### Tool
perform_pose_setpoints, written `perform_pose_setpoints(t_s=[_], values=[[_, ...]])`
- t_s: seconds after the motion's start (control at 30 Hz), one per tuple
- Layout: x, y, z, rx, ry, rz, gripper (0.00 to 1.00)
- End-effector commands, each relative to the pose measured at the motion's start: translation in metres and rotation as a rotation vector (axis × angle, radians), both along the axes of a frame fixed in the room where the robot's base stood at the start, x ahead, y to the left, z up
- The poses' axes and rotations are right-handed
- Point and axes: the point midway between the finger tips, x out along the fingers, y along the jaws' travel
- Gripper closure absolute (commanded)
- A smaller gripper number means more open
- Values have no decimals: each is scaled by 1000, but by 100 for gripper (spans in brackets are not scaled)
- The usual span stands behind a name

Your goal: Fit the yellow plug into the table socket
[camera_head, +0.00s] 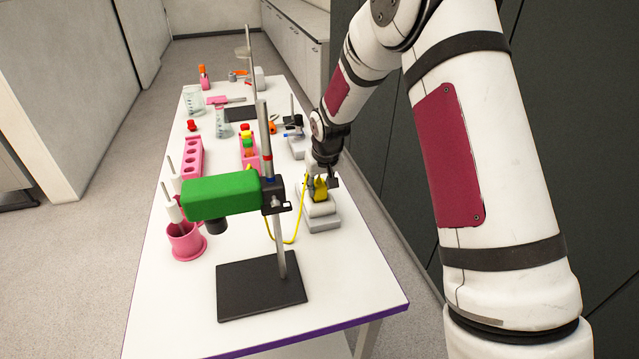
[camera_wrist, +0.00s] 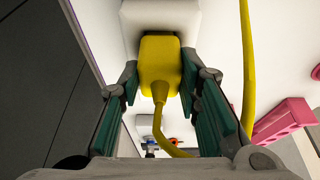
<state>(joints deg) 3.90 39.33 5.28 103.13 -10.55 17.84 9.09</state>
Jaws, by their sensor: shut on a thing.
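The yellow plug (camera_wrist: 159,66) is between the two fingers of my gripper (camera_wrist: 159,85) in the wrist view, with its yellow cord leaving toward the camera. The gripper is shut on it. The plug's far end meets the pale socket block (camera_wrist: 150,20); whether it is inserted or only touching cannot be told. In the head view my gripper (camera_head: 322,184) is at the grey-white table socket (camera_head: 322,222) near the table's right edge. The plug (camera_head: 320,190) shows there as a small yellow patch, partly hidden by the fingers.
A green-headed stand (camera_head: 222,197) with a black base (camera_head: 261,287) stands left of the socket. The yellow cord (camera_head: 297,228) loops between them. Pink racks (camera_head: 193,158) and a pink cup (camera_head: 186,242) stand further left. The table's front right corner is clear.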

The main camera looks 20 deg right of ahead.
Motion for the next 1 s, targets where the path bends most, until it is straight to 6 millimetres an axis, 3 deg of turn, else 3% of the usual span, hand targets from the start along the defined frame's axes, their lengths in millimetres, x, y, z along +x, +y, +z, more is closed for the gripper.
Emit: perform_pose_setpoints(t_s=[0.07, 0.1, 0.2, 0.63, 1.0], values=[[0, 0, 0, 0, 0, 0, 100], [0, 0, 0, 0, 0, 0, 67], [0, 0, 0, 0, 0, 0, 46], [-2, 0, 8, 0, -1, 0, 46], [-26, 0, 74, 0, -4, -1, 46]])
